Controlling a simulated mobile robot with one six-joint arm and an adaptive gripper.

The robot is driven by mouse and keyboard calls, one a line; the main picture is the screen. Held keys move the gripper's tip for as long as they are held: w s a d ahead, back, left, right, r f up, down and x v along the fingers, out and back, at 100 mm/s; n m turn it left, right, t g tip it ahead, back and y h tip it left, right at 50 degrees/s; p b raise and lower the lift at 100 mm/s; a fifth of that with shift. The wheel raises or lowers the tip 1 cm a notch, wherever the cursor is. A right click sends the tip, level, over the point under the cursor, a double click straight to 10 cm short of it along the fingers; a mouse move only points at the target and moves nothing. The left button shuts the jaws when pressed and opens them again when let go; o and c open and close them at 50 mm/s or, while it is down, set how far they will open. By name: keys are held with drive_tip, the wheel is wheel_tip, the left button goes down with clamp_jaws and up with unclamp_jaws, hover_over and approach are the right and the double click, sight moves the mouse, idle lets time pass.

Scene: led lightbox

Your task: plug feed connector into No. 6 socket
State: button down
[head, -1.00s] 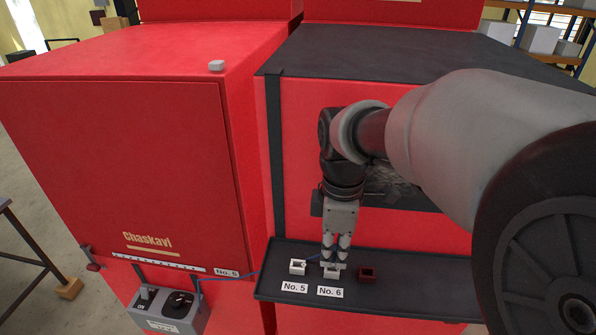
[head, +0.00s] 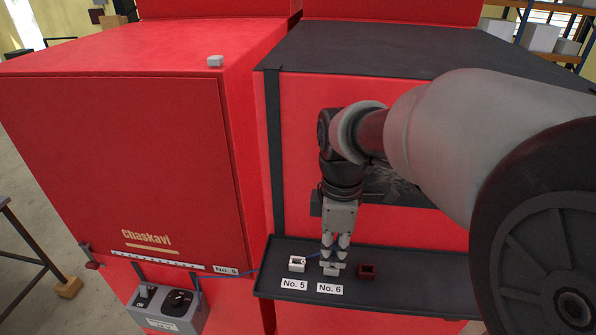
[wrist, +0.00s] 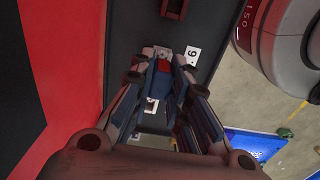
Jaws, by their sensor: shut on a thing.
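My gripper (head: 334,256) points down over the No. 6 socket (head: 332,271), a small white block on the dark shelf. In the wrist view my gripper (wrist: 157,95) is shut on the feed connector (wrist: 158,82), a small blue and red piece between the fingers. A thin blue cable (head: 245,272) runs from the grey control box to the gripper. The connector is directly above or at the socket; the fingers hide its lower end, so I cannot tell whether it is seated. The No. 6 label (head: 330,288) lies in front and also shows in the wrist view (wrist: 192,55).
The white No. 5 socket (head: 297,263) stands just left of the gripper, and a dark red socket (head: 367,270) just right. The dark shelf (head: 420,298) is clear farther right.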

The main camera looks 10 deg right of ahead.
drive_tip(key=shift+f+b, duration=0.6)
drive_tip(key=shift+f, duration=0.3)
drive_tip(key=c, duration=1.5)
unclamp_jaws()
drive_tip(key=shift+o, duration=0.2)
drive_tip(key=shift+r, duration=0.1)
wheel_tip(320, 180, up, 8)
drive_tip(key=p, duration=0.6)
drive_tip(key=shift+p, duration=0.35)
